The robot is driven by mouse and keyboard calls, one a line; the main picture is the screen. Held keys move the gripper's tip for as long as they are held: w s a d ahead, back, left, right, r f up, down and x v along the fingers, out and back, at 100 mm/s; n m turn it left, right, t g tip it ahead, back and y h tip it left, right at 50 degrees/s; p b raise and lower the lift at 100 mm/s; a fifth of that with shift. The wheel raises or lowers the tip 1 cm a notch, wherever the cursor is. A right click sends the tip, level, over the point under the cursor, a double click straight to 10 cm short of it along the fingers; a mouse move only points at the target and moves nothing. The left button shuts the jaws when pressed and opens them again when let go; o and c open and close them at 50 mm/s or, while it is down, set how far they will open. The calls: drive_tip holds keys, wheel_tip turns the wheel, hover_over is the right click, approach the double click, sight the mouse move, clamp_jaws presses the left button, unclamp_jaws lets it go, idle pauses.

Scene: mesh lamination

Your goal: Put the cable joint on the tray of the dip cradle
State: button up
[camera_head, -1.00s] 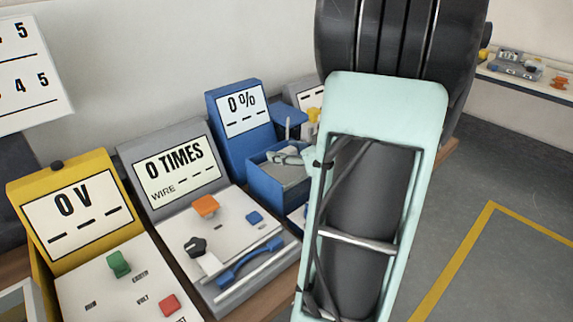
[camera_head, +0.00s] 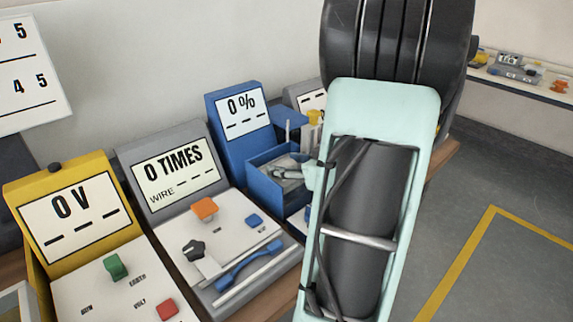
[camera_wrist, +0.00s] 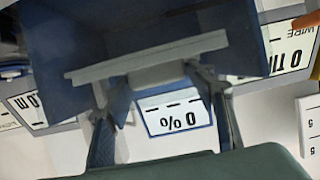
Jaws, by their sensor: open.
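The blue station with the 0 % display (camera_head: 243,112) has an open blue bin (camera_head: 266,187) in front; I take it for the dip cradle. My gripper (camera_head: 287,173) is at this bin, partly hidden by my arm. In the wrist view, which is upside down, my gripper (camera_wrist: 150,88) has its two fingers apart. A pale grey bar with a small block (camera_wrist: 150,66) lies across the blue bin (camera_wrist: 65,65) at the fingertips. I cannot tell whether this is the tray or the cable joint, nor whether the fingers touch it. No cable joint is clearly identifiable.
A grey 0 TIMES station (camera_head: 178,170) with a blue handle-shaped piece (camera_head: 250,262) stands to the left of the bin. A yellow 0 V station (camera_head: 72,215) is further left. A wall is behind. Open floor (camera_head: 500,260) lies at right, with another bench (camera_head: 535,85) beyond.

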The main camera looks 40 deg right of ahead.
drive_tip(key=p+v, duration=0.2)
drive_tip(key=v, duration=1)
drive_tip(key=shift+d, duration=0.15)
